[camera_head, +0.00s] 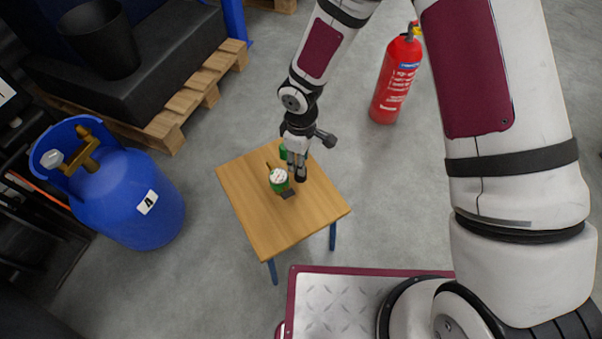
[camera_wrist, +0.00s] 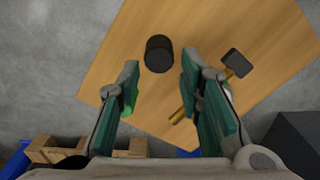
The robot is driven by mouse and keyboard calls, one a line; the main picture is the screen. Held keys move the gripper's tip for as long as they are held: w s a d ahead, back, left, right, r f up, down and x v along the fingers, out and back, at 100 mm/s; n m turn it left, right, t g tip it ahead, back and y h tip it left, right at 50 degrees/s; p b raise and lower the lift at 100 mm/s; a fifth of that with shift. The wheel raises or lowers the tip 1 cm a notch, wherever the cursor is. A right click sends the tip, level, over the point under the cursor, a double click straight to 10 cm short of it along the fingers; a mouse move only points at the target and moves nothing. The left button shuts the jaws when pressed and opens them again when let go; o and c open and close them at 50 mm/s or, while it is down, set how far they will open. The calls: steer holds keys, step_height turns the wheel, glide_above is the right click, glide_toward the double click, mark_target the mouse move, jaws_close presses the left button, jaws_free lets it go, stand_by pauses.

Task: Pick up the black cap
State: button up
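The black cap (camera_wrist: 159,53) is a short dark cylinder standing on the wooden table (camera_wrist: 255,25). In the wrist view it lies between and slightly beyond my fingertips. My gripper (camera_wrist: 161,70) is open, with one finger on each side and a gap to the cap. In the head view my gripper (camera_head: 297,165) points down over the table (camera_head: 255,215). A dark shape at its fingertips there seems to be the cap (camera_head: 301,174), partly hidden by the fingers.
A green can with a white top (camera_head: 279,178) stands close left of my gripper. A black-headed tool (camera_wrist: 237,63) lies beside it, its handle partly behind a finger. A blue gas cylinder (camera_head: 140,205), a red extinguisher (camera_head: 396,80) and a pallet (camera_head: 165,125) surround the table.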

steer(key=shift+w+f+b, duration=0.1)
steer(key=shift+f+b, duration=1.2)
steer(key=shift+f, duration=1.75)
steer(key=shift+r, duration=0.1)
steer(key=c, duration=0.5)
